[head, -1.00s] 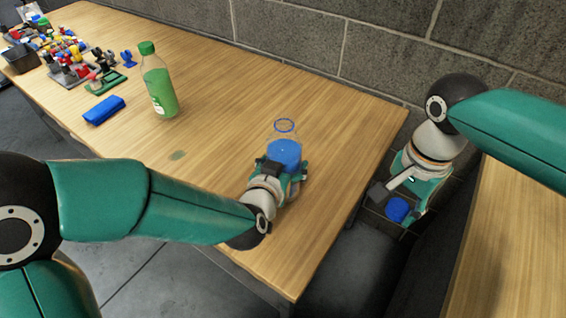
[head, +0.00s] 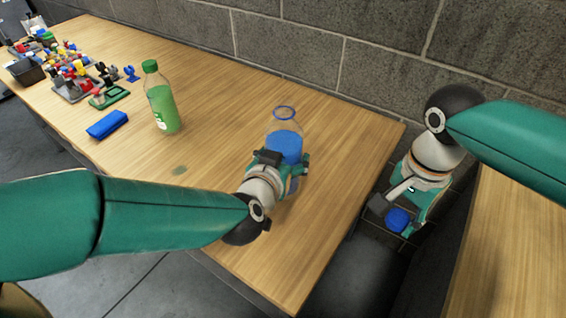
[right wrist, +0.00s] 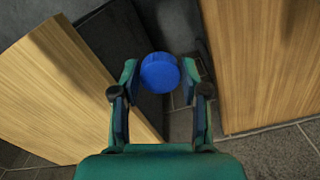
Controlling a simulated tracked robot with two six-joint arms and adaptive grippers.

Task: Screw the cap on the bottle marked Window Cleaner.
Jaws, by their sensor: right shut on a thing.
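A clear open bottle with blue liquid (head: 285,145) is upright above the wooden table, its neck uncapped. My left gripper (head: 284,163) is shut around its body and hides part of it. I cannot read any label on it. My right gripper (head: 391,213) is shut on a blue cap (head: 398,220), beyond the table's right edge and lower in the picture than the bottle. In the right wrist view the cap (right wrist: 160,72) sits between the fingertips.
A green bottle with a green cap (head: 162,100) and a blue case (head: 107,125) stand on the table (head: 215,95). Several coloured small parts (head: 85,75) crowd its far left. A second wooden surface (head: 505,240) is at right, across a gap. A block wall runs behind.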

